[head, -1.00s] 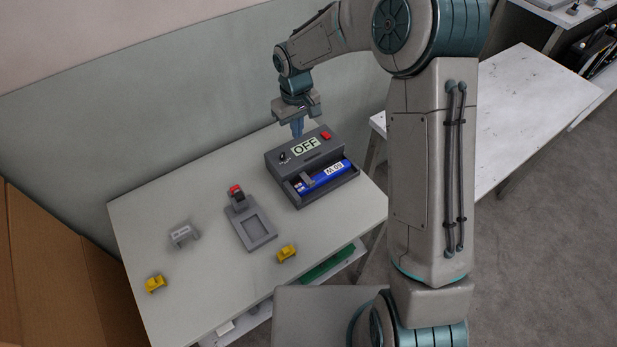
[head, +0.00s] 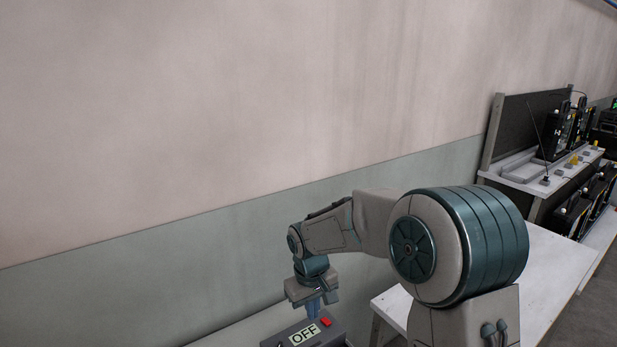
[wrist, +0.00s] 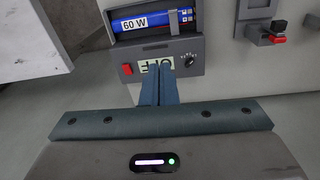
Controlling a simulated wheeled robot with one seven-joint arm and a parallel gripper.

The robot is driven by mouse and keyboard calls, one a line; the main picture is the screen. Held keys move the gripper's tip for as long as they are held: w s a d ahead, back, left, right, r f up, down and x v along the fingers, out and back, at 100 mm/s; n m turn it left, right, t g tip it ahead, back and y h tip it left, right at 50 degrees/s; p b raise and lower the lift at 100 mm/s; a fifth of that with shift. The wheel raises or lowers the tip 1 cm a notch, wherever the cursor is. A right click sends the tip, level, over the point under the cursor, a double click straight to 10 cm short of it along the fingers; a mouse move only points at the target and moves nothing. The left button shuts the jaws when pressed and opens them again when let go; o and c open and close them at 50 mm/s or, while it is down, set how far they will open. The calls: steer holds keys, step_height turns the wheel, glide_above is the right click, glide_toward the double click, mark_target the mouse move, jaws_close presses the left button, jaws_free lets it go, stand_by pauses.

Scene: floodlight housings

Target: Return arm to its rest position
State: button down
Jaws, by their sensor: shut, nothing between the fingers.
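My gripper (head: 314,306) is above the back edge of a grey device box with a label reading OFF (head: 305,334) and a red button (head: 326,321). In the wrist view my gripper (wrist: 161,72) shows with its two blue fingers together and empty, in front of the OFF display. The wrist view also shows the blue 60 W cylinder (wrist: 150,20) lying in the box's tray, the red button (wrist: 127,69) and a black knob (wrist: 189,61). I cannot tell whether the fingertips touch the box.
A grey fixture with a red-topped clamp (wrist: 279,27) stands beside the box. A white table (head: 560,265) is to the right. The wall (head: 200,130) rises behind the work table.

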steer(key=s+d+r+m+t, duration=0.1)
steer(key=s+d+r+m, duration=0.1)
steer(key=s, duration=0.5)
steer(key=s+d+r+m+t, duration=0.1)
steer(key=s+d+r+m, duration=0.1)
steer(key=s+d+r, duration=0.2)
steer(key=s+d+r+m+t+b, duration=0.1)
steer(key=s+d+r, duration=0.3)
steer(key=s+d, duration=0.4)
steer(key=s, duration=0.3)
steer(key=shift+s+m, duration=0.2)
steer(key=shift+m, duration=0.2)
steer(key=c, duration=1.3)
jaws_free()
steer(key=shift+s, duration=0.3)
